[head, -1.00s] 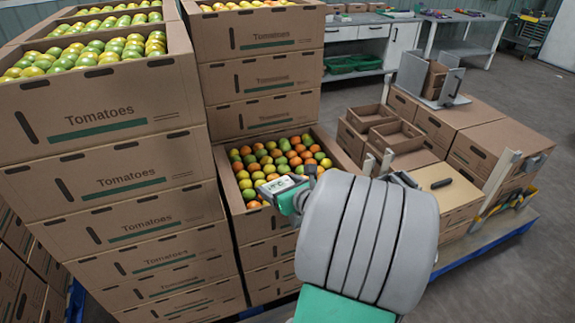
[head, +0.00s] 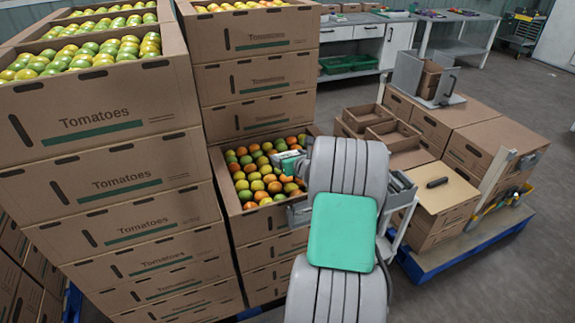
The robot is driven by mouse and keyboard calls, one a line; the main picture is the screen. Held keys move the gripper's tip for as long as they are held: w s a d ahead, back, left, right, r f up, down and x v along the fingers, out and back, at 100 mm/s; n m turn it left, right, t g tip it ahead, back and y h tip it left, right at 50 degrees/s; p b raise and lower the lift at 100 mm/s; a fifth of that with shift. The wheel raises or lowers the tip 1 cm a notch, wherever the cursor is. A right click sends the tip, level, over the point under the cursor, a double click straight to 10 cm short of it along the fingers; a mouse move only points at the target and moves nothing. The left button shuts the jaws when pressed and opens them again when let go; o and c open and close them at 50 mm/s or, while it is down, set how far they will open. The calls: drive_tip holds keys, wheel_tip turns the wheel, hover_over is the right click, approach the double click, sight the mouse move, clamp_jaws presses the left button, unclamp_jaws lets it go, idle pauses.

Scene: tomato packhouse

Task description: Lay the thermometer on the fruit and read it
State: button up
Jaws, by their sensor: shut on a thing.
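The fruit is several red, orange and green tomatoes (head: 258,180) in an open carton (head: 228,206) in the middle of the head view. The thermometer (head: 287,160), a small white and green device, is over the right part of this carton. My gripper (head: 301,165) is shut on it and mostly hidden behind my arm. I cannot tell whether the thermometer touches the tomatoes. Its display cannot be read from here.
Tall stacks of tomato cartons (head: 120,185) stand at the left, and another stack (head: 255,75) rises behind the open carton. At right, a blue pallet (head: 470,255) carries boxes and small trays (head: 392,133). Grey floor is clear at far right.

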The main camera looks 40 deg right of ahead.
drive_tip(key=shift+w+d+f, duration=0.4)
drive_tip(key=shift+w+f, duration=0.3)
drive_tip(key=shift+f, duration=0.15)
drive_tip(key=shift+w+d+f, duration=0.1)
drive_tip(key=shift+f, duration=1.65)
drive_tip(key=o, duration=1.6)
drive_tip(key=shift+r, duration=0.1)
drive_tip(key=v, duration=1.2)
